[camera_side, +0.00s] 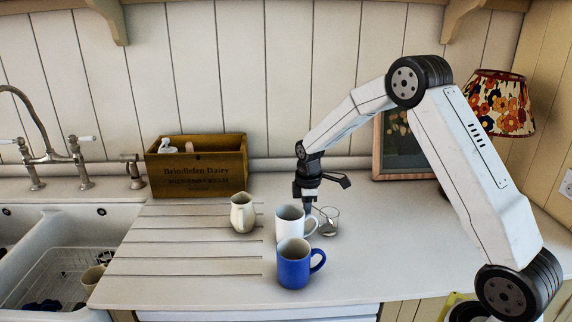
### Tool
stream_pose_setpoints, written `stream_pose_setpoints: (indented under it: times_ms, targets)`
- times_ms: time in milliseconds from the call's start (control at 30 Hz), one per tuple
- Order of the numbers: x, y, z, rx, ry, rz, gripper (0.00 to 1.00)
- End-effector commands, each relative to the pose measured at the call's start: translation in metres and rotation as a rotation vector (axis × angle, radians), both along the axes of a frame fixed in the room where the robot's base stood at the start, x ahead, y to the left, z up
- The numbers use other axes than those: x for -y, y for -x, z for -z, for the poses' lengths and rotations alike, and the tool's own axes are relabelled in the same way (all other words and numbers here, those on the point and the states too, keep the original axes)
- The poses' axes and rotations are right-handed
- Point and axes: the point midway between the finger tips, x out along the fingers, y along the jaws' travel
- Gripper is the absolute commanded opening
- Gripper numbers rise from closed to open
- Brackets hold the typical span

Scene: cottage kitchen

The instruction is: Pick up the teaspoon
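A small clear glass (334,226) stands on the counter to the right of a white mug (286,225). A thin, greyish, slanting shape in the glass looks like the teaspoon (322,215), its upper end leaning left toward my gripper; it is too small to be sure. My gripper (307,208) points down just behind the white mug's handle and close to the glass's left rim. The fingers are small and partly hidden by the mug, so I cannot tell whether they are apart, or whether they touch the spoon.
A blue mug (293,265) stands in front of the white mug. A cream jug (243,213) is to the left. A wooden crate (197,171) is by the wall. A sink (110,222) is at left, a framed picture (396,148) and lamp (497,103) behind at right. The right counter is clear.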

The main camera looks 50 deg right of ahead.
Motion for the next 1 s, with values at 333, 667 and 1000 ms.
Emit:
stream_pose_setpoints:
  times_ms: [333,667,1000]
  targets:
    - [0.000,0.000,-0.002,0.001,0.001,0.000,0.00]
    - [0.000,-0.001,-0.029,0.003,0.001,0.000,0.00]
    - [0.000,0.000,-0.080,0.001,0.001,0.000,0.00]
